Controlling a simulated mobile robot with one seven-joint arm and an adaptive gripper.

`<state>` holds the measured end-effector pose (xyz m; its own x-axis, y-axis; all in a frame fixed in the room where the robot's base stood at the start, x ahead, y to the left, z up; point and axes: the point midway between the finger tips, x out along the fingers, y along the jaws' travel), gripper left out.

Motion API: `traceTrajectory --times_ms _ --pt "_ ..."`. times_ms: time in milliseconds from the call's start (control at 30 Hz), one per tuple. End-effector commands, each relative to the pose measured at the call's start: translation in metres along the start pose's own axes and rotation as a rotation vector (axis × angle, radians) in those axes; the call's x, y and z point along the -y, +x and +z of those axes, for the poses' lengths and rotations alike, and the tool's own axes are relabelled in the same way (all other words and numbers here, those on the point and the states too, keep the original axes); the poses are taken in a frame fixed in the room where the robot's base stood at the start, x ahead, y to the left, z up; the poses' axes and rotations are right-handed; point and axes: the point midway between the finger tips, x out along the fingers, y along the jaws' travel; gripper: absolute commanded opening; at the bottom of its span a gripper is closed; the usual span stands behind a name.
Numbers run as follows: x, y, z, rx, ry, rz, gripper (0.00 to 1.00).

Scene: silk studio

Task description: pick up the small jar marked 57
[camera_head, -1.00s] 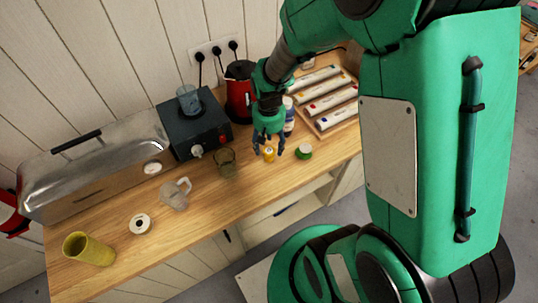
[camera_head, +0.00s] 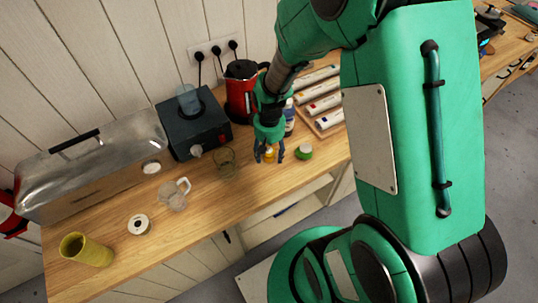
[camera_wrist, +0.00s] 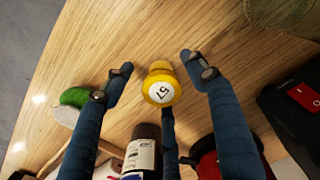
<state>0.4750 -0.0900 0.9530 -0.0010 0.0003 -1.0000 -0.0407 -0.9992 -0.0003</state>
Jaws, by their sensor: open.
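In the head view my gripper (camera_head: 269,158) points down over the jar. Whether any finger touches it cannot be told.
A green-topped item (camera_head: 304,152) stands close on the right. A glass beaker (camera_head: 226,164) is on the left. A dark-capped bottle (camera_wrist: 143,150) and a red kettle (camera_head: 243,92) stand behind. The counter's front edge is near; wood further left is freer.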

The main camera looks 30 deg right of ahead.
Motion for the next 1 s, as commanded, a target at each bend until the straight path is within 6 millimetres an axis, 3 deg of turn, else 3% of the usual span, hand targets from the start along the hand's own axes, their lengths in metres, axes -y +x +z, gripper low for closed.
traceTrajectory --times_ms 167,700,933,1000 --pt "0.0000 0.0103 -0.0005 0.000 0.000 0.000 0.57" --pt "0.0000 0.0103 -0.0004 -0.001 0.000 0.000 0.57" --pt "0.0000 0.0103 -0.0004 -0.001 0.000 0.000 0.11" --pt "0.0000 0.0103 -0.0004 -0.001 0.000 0.000 0.07"
